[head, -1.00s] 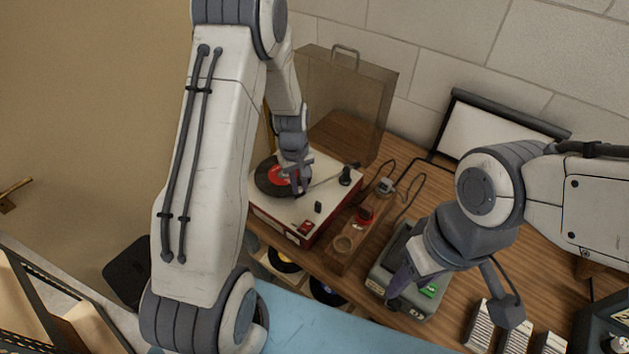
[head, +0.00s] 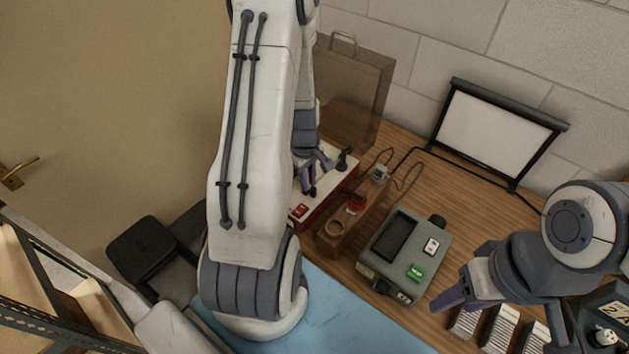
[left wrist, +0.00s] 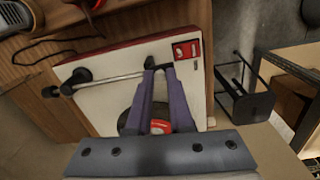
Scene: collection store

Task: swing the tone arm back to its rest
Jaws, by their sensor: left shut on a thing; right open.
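The record player, white-topped with red sides (head: 332,199), stands on the bench, partly hidden behind my left arm in the head view. Its thin tone arm (left wrist: 110,79) runs from a dark round pivot (left wrist: 76,78) to my left gripper's fingertips. My left gripper (head: 308,190) is shut on the tone arm near its free end; its purple fingers (left wrist: 159,68) show in the left wrist view. The record (left wrist: 160,127) with a red label lies beyond, partly behind the fingers. The gripped end looks clear of the record's edge. My right gripper (head: 458,300) is open and empty.
A wooden strip (head: 345,235) with small parts and a cable lies beside the player. A grey device (head: 405,255) with a green button stands right of it.

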